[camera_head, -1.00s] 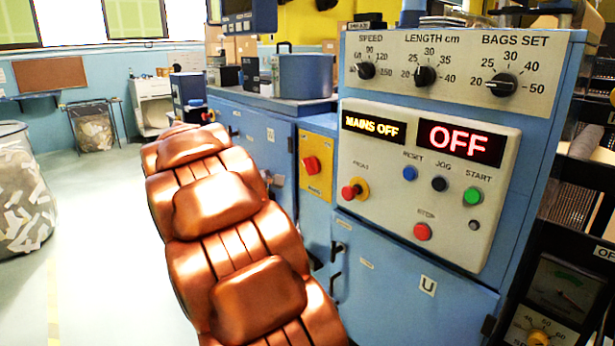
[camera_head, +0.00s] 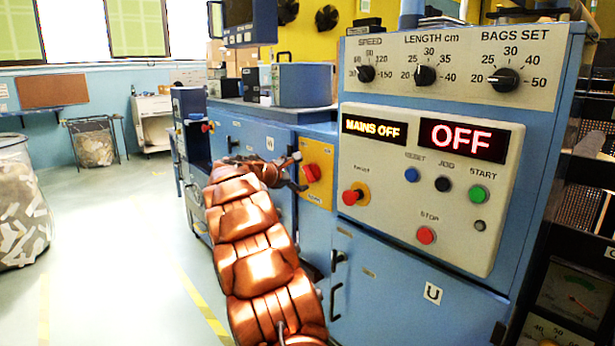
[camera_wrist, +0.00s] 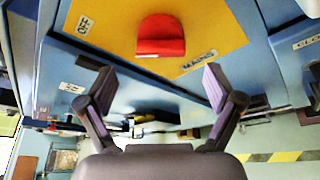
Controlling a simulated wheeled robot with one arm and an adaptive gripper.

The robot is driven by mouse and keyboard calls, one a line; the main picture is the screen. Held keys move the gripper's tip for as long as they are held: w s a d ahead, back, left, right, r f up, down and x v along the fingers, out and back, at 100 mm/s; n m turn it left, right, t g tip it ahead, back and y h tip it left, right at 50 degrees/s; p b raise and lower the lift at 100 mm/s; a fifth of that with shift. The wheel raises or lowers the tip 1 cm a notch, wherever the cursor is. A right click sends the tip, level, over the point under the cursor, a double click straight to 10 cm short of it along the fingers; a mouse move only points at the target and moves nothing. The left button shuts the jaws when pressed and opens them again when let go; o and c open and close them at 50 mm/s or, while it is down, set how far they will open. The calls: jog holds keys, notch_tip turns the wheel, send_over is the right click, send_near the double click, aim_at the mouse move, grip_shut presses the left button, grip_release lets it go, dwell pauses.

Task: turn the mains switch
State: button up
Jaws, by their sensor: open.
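The mains switch (camera_head: 311,173) is a red knob on a yellow plate (camera_head: 318,194) on the side of the blue machine. It shows large in the wrist view as a red knob (camera_wrist: 161,36) beside an OFF label and a MAINS label. My gripper (camera_head: 297,172) is just left of the switch in the head view. In the wrist view my gripper (camera_wrist: 158,88) is open and empty, its two fingers spread below the knob and apart from it. A display (camera_head: 373,127) reads MAINS OFF.
The control panel (camera_head: 430,180) with buttons and a red OFF display (camera_head: 461,140) stands right of the switch. Blue cabinets (camera_head: 250,135) run behind my arm. Open floor lies left, with a bin of paper scraps (camera_head: 20,205).

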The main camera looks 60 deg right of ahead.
aim_at(306, 175)
jog(key=shift+p+x, duration=0.35)
jog(key=shift+x, duration=2.95)
jog(key=shift+f, duration=0.1)
jog(key=c, duration=1.1)
jog(key=shift+c, duration=0.2)
